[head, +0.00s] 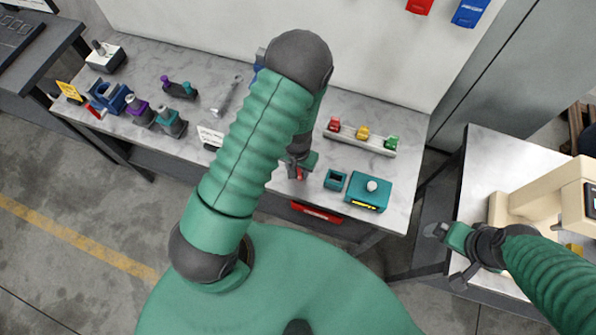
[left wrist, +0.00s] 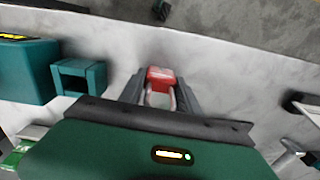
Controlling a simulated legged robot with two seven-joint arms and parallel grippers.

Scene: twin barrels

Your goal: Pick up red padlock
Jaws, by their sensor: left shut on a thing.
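The red padlock (left wrist: 160,77) is between the two fingers of my left gripper (left wrist: 160,92) in the left wrist view, with its pale shackle towards the camera. The fingers are shut on it. In the head view my left gripper (head: 298,172) is low over the front of the marble-topped table (head: 260,178), partly hidden by my arm. A bit of red shows at its tip. I cannot tell whether the padlock touches the table. My right gripper (head: 447,234) is at the edge of the right table, its jaw state unclear.
A small teal open box (head: 335,180) and a teal device with a white knob (head: 368,192) stand right of my left gripper. Behind them a grey rail (head: 362,140) bears red, yellow and green pieces. A wrench-like tool (head: 230,95) lies left of my arm. A cream machine (head: 535,200) stands at right.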

